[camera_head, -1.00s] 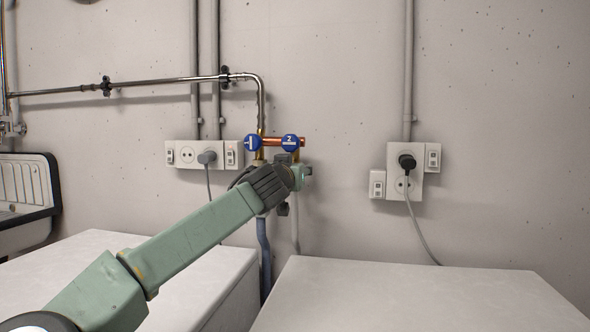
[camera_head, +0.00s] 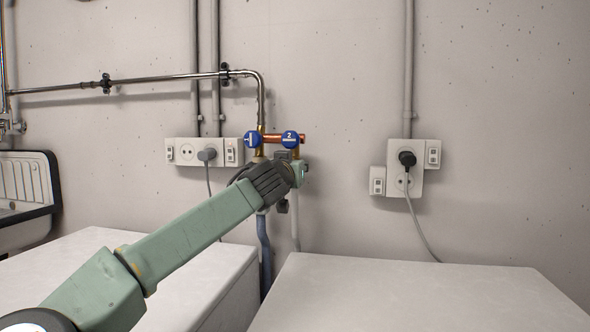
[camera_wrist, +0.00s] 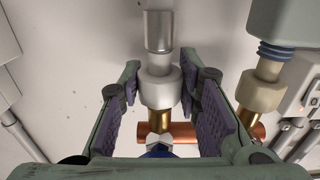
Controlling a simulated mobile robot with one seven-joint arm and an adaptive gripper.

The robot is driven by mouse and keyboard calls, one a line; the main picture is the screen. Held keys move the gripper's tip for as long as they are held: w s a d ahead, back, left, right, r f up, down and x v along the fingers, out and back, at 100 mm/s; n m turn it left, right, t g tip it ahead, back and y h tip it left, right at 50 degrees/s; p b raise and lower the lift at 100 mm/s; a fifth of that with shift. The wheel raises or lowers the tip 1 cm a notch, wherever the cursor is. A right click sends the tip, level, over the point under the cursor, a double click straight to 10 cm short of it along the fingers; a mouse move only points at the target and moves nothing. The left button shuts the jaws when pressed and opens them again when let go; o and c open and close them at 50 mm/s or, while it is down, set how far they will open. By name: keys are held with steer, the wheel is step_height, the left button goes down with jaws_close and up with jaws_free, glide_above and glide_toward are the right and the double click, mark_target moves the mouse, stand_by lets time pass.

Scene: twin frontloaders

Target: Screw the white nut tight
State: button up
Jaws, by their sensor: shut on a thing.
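The white nut (camera_wrist: 160,88) sits at the end of the white hose (camera_wrist: 160,62), against the brass outlet (camera_wrist: 159,118) of a valve. My gripper (camera_wrist: 160,78) has its purple-padded fingers on both sides of this nut and is shut on it. In the head view, my gripper (camera_head: 297,174) is just below the blue valve handle marked 2 (camera_head: 290,139) and hides the nut. The white hose (camera_head: 295,232) hangs below it. I cannot tell from these views how tight the nut is.
A second, cream nut (camera_wrist: 260,91) on the grey-blue hose (camera_head: 264,245) is close beside my finger. The copper pipe (camera_head: 272,137) and valve handle 1 (camera_head: 253,139) are near. A socket box (camera_head: 188,152) is to the left. White machine tops (camera_head: 410,295) lie below.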

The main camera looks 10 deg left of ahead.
stand_by(0.4)
steer(key=y+b, duration=0.1)
steer(key=b, duration=0.1)
steer(key=shift+w+f+n+b, duration=0.1)
steer(key=shift+f+n+b, duration=0.1)
steer(key=shift+n+b, duration=0.15)
steer(key=shift+n+y+b, duration=0.25)
steer(key=shift+y+b, duration=0.35)
steer(key=shift+b, duration=0.25)
steer(key=n+y+b, duration=0.2)
steer(key=y+b, duration=0.1)
steer(key=shift+d+g, duration=0.1)
steer(key=shift+g, duration=0.3)
steer(key=shift+r+n+g+y, duration=0.3)
steer(key=shift+n+y, duration=0.3)
steer(key=shift+y, duration=0.2)
steer(key=shift+s+r+n+y, duration=0.25)
steer(key=shift+n+y, duration=0.15)
steer(key=shift+y, duration=0.1)
steer(key=shift+s+a+n+g+y, duration=0.1)
steer(key=shift+a+n+g+y, duration=0.2)
steer(key=shift+a+g+y, duration=0.15)
steer(key=shift+d, duration=0.1)
